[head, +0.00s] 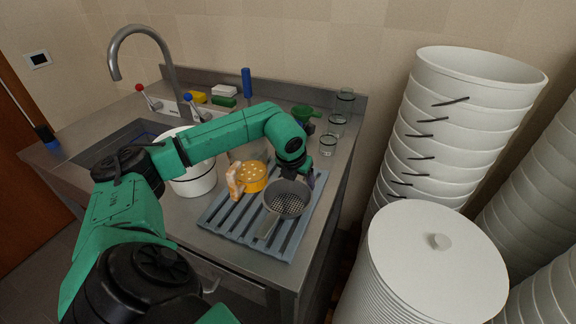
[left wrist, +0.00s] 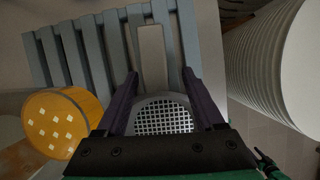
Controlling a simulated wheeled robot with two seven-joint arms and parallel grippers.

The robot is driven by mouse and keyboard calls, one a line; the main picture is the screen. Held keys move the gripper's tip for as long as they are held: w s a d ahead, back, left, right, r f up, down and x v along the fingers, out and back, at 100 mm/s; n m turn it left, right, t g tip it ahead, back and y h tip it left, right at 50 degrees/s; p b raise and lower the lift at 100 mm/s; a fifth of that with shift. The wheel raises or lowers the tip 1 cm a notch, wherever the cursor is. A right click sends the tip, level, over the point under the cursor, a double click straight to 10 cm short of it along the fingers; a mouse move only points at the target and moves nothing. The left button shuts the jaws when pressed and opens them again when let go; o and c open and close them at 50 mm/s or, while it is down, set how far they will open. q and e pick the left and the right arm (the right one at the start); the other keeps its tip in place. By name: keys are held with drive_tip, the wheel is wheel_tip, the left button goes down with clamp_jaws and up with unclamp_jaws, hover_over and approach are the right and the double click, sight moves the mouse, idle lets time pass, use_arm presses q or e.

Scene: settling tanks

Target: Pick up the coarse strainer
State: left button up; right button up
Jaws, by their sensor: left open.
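The coarse strainer (head: 287,203) is a grey round pan with a square mesh bottom and a flat handle. It lies on the blue-grey slatted rack (head: 213,213), its handle toward the front edge. My left gripper (head: 298,177) is at the strainer's far rim. In the left wrist view the open left gripper (left wrist: 160,74) has its two dark fingers on either side of the strainer's mesh (left wrist: 163,117), and the handle extends beyond the fingertips. I cannot tell whether the fingers touch it. My right gripper is not in view.
A yellow round piece with holes (head: 253,177) and an orange-white piece (head: 234,184) lie left of the strainer. A white pot (head: 194,180) stands by the sink. Glasses (head: 328,144) are at the back. Stacked white buckets (head: 455,100) stand right of the counter.

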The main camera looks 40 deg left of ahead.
use_arm(q)
drive_tip(key=shift+a, duration=0.1)
clamp_jaws()
drive_tip(key=shift+r, duration=0.15)
